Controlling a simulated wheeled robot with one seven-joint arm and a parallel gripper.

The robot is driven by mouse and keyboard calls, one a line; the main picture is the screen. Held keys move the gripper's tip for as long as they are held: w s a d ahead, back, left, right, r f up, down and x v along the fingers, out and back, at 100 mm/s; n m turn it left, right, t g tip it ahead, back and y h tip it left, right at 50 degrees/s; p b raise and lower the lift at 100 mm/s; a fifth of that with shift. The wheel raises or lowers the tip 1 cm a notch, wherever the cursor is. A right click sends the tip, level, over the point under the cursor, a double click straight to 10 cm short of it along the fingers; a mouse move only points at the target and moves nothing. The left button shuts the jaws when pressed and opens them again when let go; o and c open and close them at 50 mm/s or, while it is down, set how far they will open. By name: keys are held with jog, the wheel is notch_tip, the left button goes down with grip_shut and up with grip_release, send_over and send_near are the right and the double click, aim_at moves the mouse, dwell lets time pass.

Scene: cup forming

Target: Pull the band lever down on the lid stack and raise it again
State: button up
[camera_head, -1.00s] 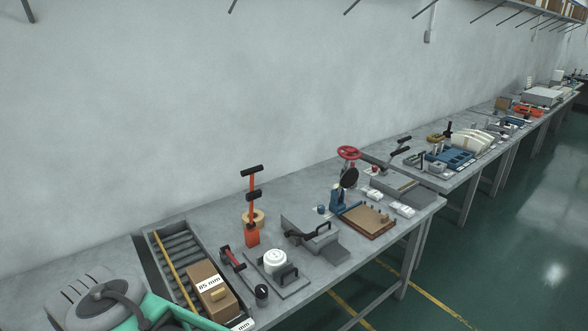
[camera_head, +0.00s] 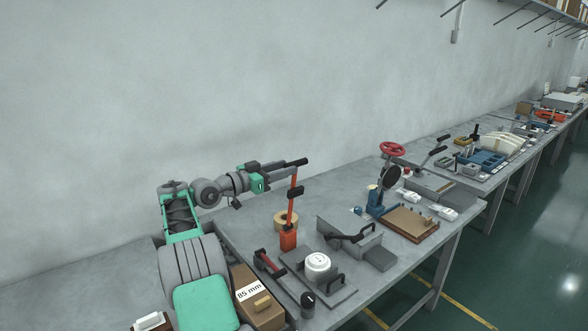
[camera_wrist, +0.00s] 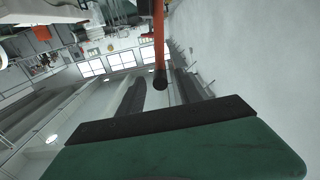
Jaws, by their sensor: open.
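The upright orange lever (camera_head: 293,190) stands on an orange base (camera_head: 288,239) with a tan ring behind it. My gripper (camera_head: 286,166) reaches the top grip from the left. In the wrist view my gripper (camera_wrist: 160,92) is open, its dark fingers apart. The orange lever (camera_wrist: 158,35) comes in from the top edge and its black end (camera_wrist: 160,82) shows between the fingers. I cannot tell whether they touch. Which object is the lid stack is unclear.
A white round jar (camera_head: 317,264) sits on a grey plate to the lever's right. A dark red-handled tool (camera_head: 268,262) and a box marked 85 mm (camera_head: 254,295) lie in front. A grey block with a black handle (camera_head: 350,240) stands farther right.

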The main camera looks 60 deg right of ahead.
aim_at(301, 162)
jog(key=p+x, duration=0.2)
jog(key=x, duration=0.5)
grip_shut()
dwell(1.2)
